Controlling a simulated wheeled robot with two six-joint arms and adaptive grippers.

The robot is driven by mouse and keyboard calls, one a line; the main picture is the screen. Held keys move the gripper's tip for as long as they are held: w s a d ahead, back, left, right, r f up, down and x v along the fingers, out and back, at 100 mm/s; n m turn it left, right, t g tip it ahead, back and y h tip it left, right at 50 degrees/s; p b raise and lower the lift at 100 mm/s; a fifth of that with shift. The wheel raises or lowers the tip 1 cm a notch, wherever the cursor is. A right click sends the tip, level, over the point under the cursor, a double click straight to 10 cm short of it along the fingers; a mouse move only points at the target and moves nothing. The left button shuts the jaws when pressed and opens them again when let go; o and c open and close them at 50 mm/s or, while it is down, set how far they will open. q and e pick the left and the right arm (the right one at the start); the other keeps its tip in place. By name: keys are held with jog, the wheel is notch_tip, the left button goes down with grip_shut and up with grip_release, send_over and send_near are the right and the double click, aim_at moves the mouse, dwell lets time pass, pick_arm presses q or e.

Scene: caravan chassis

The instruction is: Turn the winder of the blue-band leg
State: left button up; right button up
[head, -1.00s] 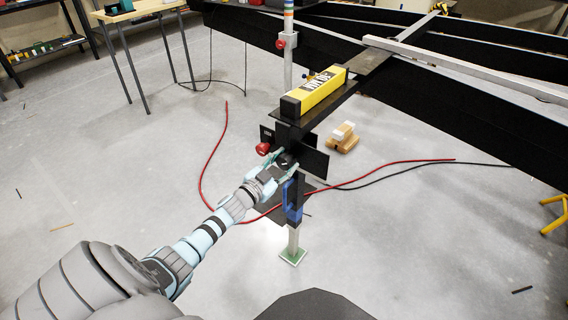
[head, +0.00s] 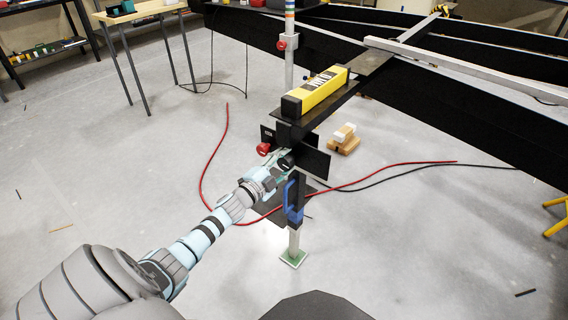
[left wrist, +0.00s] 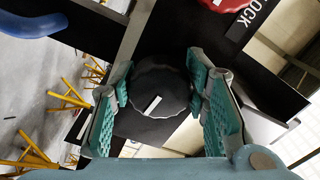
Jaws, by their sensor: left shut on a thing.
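The blue-band leg (head: 294,240) stands upright at the middle, with a blue band and a blue handle (head: 289,193) on it and a green foot on the floor. Its winder, a round black knob (head: 286,163), sits near the top of the leg. In the left wrist view the winder (left wrist: 158,88) shows a white mark on its face and lies between the teal finger pads. My left gripper (head: 279,161) is shut on the winder. The blue handle also shows at the corner of the left wrist view (left wrist: 35,22). My right gripper is not in view.
A red knob (head: 263,149) sits close to the left gripper; a LOCK label is beside it in the wrist view. A yellow level (head: 315,91) lies on the black chassis above. Wooden blocks (head: 343,141) and a red cable (head: 205,170) lie on the floor.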

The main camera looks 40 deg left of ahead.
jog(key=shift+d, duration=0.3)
pick_arm(q)
jog(key=o, duration=1.2)
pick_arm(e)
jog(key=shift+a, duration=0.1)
pick_arm(q)
jog(key=shift+s, duration=0.1)
jog(key=s, duration=1.2)
jog(key=shift+d, duration=0.1)
jog(key=shift+f, duration=0.1)
